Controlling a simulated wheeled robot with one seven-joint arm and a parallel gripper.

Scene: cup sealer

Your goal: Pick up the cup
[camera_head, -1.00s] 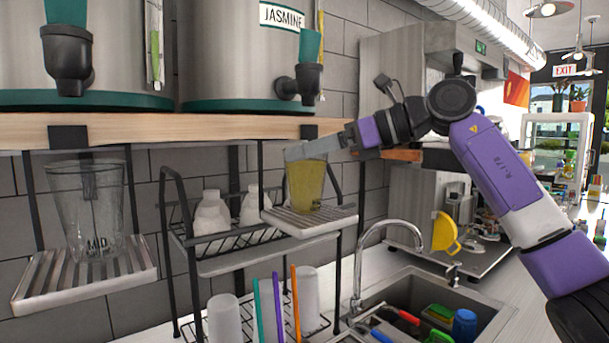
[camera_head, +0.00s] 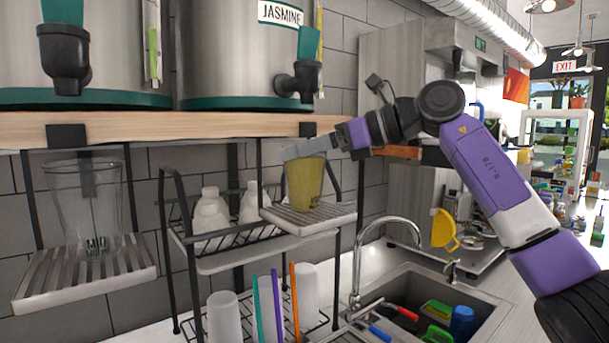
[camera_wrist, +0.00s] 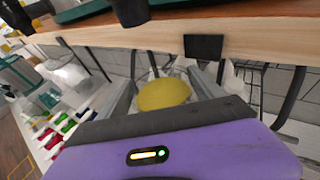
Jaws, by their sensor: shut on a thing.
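A clear cup filled with yellow-green drink (camera_head: 305,186) stands upright on a slatted drip tray (camera_head: 335,216) under the jasmine dispenser's tap. My gripper (camera_head: 306,153) reaches in from the right at the cup's rim and is shut on the cup. In the wrist view, the two fingers (camera_wrist: 162,92) lie on either side of the cup's yellow drink surface (camera_wrist: 165,94). The cup's base appears to be at the tray; I cannot tell whether it touches. A second, empty clear cup (camera_head: 85,205) stands on the left drip tray (camera_head: 60,277).
A wooden shelf (camera_head: 190,129) with steel dispensers (camera_head: 240,55) runs just above my gripper. A black rack (camera_head: 225,240) with white bottles stands behind the tray. A faucet (camera_head: 362,262) and sink (camera_head: 470,290) are at the lower right.

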